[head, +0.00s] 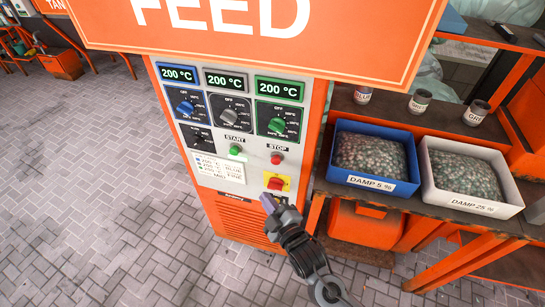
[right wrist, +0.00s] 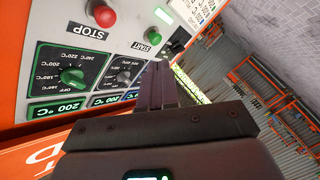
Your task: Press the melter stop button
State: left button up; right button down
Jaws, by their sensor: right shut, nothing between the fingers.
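The melter's control panel (head: 224,170) stands upright on the front of an orange cabinet. The red STOP button (head: 277,158) is at its right, below the STOP label; it also shows at the top of the right wrist view (right wrist: 104,15). My right gripper (head: 267,203) is shut and empty, in front of the panel and lower in the picture than the button. In the right wrist view its fingertips (right wrist: 160,66) appear to the right of and below the red button, closer to the START button in the picture. No contact with the button is visible. My left gripper is not in view.
The green START button (head: 235,149) is left of STOP. A red switch on a yellow plate (head: 276,183) sits below STOP. Three dials are above. An orange FEED sign (head: 260,30) overhangs the panel. Blue (head: 350,180) and white (head: 470,204) bins stand on the right shelf.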

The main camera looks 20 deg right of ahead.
aim_at(276, 159)
jog(key=shift+w+a+r, duration=0.2)
jog(key=shift+w+r, duration=0.05)
jog(key=shift+r, duration=0.35)
jog(key=w+d+b, duration=0.2)
jog(key=w+d, duration=0.3)
jog(key=w, duration=0.2)
jog(key=shift+d, duration=0.2)
dwell(0.9)
